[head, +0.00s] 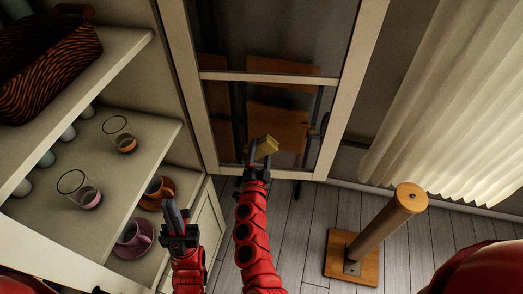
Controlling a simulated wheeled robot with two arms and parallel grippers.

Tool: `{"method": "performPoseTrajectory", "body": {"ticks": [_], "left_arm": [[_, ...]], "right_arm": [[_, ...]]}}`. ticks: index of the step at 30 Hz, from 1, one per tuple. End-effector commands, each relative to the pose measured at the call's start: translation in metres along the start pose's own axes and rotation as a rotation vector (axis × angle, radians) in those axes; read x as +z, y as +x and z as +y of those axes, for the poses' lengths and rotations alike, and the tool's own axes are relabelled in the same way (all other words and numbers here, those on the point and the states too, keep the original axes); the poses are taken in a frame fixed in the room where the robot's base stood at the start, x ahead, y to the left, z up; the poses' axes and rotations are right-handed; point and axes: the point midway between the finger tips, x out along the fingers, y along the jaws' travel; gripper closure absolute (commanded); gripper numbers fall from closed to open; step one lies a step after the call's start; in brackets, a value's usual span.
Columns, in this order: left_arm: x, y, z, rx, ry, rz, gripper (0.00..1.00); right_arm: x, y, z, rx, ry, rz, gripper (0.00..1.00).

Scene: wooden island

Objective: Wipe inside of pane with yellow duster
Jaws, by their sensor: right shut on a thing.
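The yellow duster (265,145) is a small yellow block at the lower part of the glass pane (272,40). The pane is dark and reflective, in a pale frame with a crossbar. My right gripper (262,155) is shut on the duster, with its red arm coming up from below. I cannot tell whether the duster touches the glass. My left gripper (174,217) is lower left, in front of the shelves, pointing up and apart from the pane. Its fingers look close together, but their opening is unclear.
Open shelves (140,205) at left hold glasses (118,133), cups with saucers (131,236) and a striped basket (45,65), close to my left gripper. A wooden post (385,232) on a square base stands right. A pale curtain (450,100) hangs at right. Grey floor lies between.

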Motion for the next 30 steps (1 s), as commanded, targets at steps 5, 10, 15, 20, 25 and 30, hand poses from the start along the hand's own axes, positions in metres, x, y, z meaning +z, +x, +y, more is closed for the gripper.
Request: {"method": "performPoseTrajectory", "body": {"ticks": [5, 10, 15, 20, 25, 30], "left_arm": [[0.0, 0.002, 0.0, 0.0, 0.0, 0.0, 1.0], [-0.001, 0.004, 0.0, 0.0, 0.0, 0.0, 1.0], [-0.001, 0.005, 0.0, 0.0, 0.0, 0.0, 1.0], [-0.001, 0.006, 0.0, 0.0, 0.0, 0.0, 1.0], [-0.001, 0.005, 0.0, 0.0, 0.0, 0.0, 1.0], [-0.001, 0.005, 0.0, 0.0, 0.0, 0.0, 1.0]], "right_arm": [[-0.002, -0.018, -0.001, -0.001, 0.0, 0.001, 0.68], [-0.001, -0.036, 0.0, 0.001, 0.001, -0.002, 0.68], [-0.003, -0.05, -0.001, 0.0, 0.001, 0.0, 0.68], [-0.004, -0.055, 0.0, 0.0, 0.0, 0.002, 0.68], [-0.004, -0.055, 0.0, 0.0, 0.0, 0.001, 0.68], [-0.004, -0.057, 0.0, 0.0, 0.0, 0.001, 0.68]]}}
